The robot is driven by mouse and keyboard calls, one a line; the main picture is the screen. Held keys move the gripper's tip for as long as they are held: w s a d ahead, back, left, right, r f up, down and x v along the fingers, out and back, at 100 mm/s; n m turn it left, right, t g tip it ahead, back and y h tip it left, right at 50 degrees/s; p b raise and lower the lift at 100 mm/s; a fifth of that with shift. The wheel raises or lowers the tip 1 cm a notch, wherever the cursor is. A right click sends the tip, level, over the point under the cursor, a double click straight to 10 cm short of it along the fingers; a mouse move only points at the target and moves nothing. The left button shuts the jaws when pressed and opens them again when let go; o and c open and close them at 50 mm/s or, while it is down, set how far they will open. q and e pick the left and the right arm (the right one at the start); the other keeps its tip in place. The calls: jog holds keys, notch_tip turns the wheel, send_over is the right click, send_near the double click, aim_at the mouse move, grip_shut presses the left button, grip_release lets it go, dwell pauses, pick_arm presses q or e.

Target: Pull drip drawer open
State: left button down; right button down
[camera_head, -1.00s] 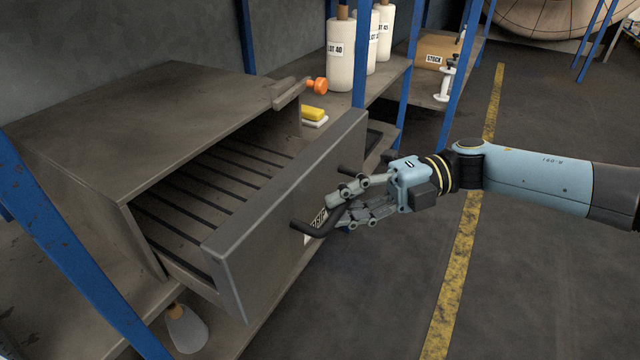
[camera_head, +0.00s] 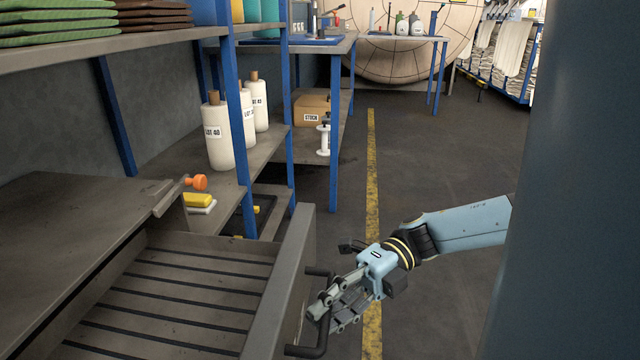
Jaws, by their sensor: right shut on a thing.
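The drip drawer (camera_head: 290,270) is a grey metal drawer with a slatted bottom (camera_head: 180,290). It stands well out of its grey housing (camera_head: 75,235) at the lower left. A dark bar handle (camera_head: 311,351) is on its front. My right gripper (camera_head: 325,306) is at the front of the drawer, with its fingers around the handle and shut on it. The fingers hide part of the handle. The drawer's label is not readable from here. My left gripper is not in view.
White bottles (camera_head: 217,135) stand on the shelf behind, with a yellow block (camera_head: 197,200) and an orange knob (camera_head: 200,182) nearer. Blue posts (camera_head: 230,110) rise beside the drawer. Open floor with a yellow line (camera_head: 372,190) lies to the right. A dark column fills the right edge.

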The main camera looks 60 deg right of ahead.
jog(key=shift+w+r, duration=0.1)
jog(key=shift+r, duration=0.15)
jog(key=c, duration=1.4)
grip_release()
jog(key=shift+o, duration=0.3)
jog(key=shift+f, duration=0.1)
jog(key=v, duration=1.2)
